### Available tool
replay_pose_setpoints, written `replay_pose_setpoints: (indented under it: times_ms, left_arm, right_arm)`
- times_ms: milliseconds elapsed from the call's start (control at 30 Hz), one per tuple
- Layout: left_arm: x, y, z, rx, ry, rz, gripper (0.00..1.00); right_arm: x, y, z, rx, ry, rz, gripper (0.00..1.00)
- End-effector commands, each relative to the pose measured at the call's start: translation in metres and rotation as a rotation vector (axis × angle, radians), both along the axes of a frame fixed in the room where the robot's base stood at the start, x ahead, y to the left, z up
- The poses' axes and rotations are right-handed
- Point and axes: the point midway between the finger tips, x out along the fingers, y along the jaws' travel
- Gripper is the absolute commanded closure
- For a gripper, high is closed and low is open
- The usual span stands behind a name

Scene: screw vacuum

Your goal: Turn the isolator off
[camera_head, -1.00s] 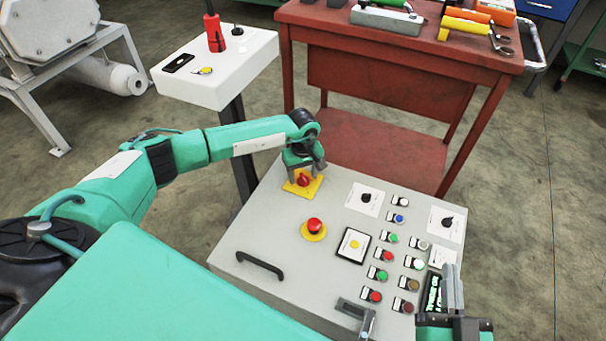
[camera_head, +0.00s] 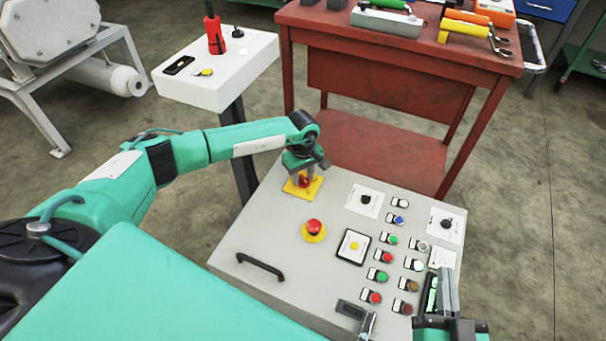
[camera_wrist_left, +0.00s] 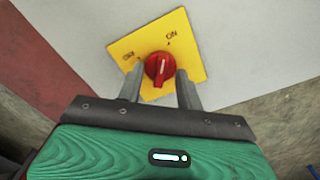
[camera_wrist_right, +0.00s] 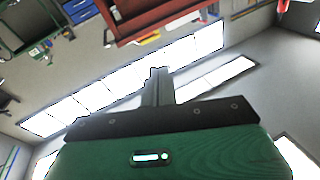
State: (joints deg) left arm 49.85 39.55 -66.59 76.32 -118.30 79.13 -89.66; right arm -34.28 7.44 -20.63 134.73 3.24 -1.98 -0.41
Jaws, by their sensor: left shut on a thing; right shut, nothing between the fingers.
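The isolator is a red rotary knob (camera_wrist_left: 158,68) with a white line on a yellow plate (camera_wrist_left: 192,58) marked ON and OFF. In the left wrist view the white line points up, between the two marks and closer to ON. In the head view the knob (camera_head: 304,181) is partly hidden by my left gripper (camera_head: 302,174). My left gripper (camera_wrist_left: 159,80) has its fingers on both sides of the knob and is shut on it. My right gripper (camera_head: 447,282) is shut and empty at the panel's right edge; its fingers (camera_wrist_right: 158,80) meet in the right wrist view.
The grey panel (camera_head: 277,228) also carries a red emergency button (camera_head: 314,227), a black handle (camera_head: 260,265) and several buttons and dials. A white pedestal box (camera_head: 222,85) stands behind left. A red table (camera_head: 400,78) with tools stands behind the panel.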

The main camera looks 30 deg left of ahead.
Motion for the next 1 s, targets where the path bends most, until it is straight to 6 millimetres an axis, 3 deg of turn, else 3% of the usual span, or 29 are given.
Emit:
replay_pose_setpoints:
  times_ms: [67,367,600,1000]
  left_arm:
    - [0.000,0.000,0.001,0.000,0.000,0.062,0.87]
    - [-0.001,0.000,0.002,0.000,0.000,0.343,0.87]
    - [-0.002,0.000,0.002,0.001,0.001,0.570,0.87]
    - [-0.003,0.000,0.003,0.001,-0.001,0.950,0.87]
  right_arm:
    - [-0.007,0.004,-0.015,-0.013,0.067,0.014,1.00]
    - [-0.022,0.012,-0.048,-0.057,0.245,0.050,1.00]
    - [-0.045,0.020,-0.081,-0.102,0.424,0.092,1.00]
    - [-0.042,-0.006,-0.085,-0.215,0.600,0.066,1.00]
